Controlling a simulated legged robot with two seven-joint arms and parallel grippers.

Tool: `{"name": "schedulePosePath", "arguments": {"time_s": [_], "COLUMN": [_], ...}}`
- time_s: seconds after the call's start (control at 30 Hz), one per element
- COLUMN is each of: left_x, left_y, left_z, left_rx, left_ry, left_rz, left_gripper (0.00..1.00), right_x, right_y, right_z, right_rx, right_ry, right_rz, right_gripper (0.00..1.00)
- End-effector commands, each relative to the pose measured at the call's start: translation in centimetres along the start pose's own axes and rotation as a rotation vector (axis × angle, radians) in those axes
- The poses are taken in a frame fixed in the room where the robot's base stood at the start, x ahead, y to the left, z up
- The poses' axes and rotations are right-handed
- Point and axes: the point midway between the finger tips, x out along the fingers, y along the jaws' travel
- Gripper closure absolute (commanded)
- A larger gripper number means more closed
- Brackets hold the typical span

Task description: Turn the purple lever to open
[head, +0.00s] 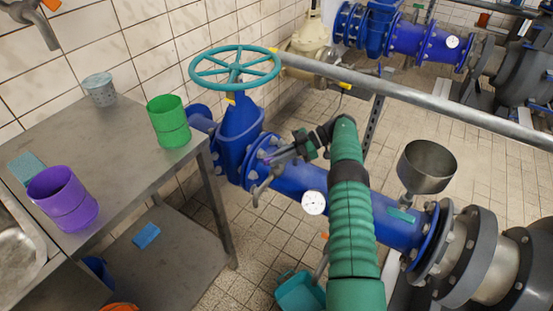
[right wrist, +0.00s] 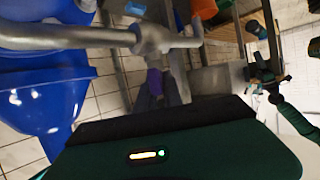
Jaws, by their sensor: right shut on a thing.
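The purple lever (head: 283,155) is a small handle on a metal tap (head: 264,182) at the side of the blue pipe, left of the middle in the head view. My right gripper (head: 294,150) has come in along the green arm and is shut on the lever. The fingers hide part of it. In the right wrist view the grey tap (right wrist: 150,38) crosses the upper left, and a small purple patch shows below it, too blurred to name. My left gripper does not show in the head view; green arm parts at the right of the wrist view do not show its jaws clearly.
The blue valve with a teal handwheel (head: 235,66) stands behind the tap. A pressure gauge (head: 314,202) and a metal funnel (head: 427,166) are on the pipe. A steel table (head: 125,165) at the left bears a green cup (head: 168,121) and a purple cup (head: 62,199).

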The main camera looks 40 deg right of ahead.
Motion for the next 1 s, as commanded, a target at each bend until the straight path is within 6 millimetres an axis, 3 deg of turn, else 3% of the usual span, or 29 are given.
{"name": "schedulePosePath", "arguments": {"time_s": [0.03,0.07,0.2,0.53,0.73,1.0], "left_x": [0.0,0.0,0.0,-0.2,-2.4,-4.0], "left_y": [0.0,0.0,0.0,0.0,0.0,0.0], "left_z": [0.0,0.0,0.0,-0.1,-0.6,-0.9], "left_rx": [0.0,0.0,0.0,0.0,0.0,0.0], "left_ry": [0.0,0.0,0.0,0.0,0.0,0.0], "left_rz": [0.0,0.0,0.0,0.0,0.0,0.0], "left_gripper": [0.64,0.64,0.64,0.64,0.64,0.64], "right_x": [-0.2,-0.2,-0.1,-0.2,-1.9,-1.0], "right_y": [0.2,0.2,0.2,0.1,0.3,-3.0], "right_z": [-0.2,-0.2,-0.2,-0.5,-4.2,-4.2], "right_rx": [-0.004,-0.004,-0.003,-0.003,-0.004,0.003], "right_ry": [0.001,0.001,0.001,-0.001,-0.001,0.002], "right_rz": [0.009,0.009,0.007,0.004,0.005,0.004], "right_gripper": [1.0,0.85,0.67,0.67,0.67,0.67]}}
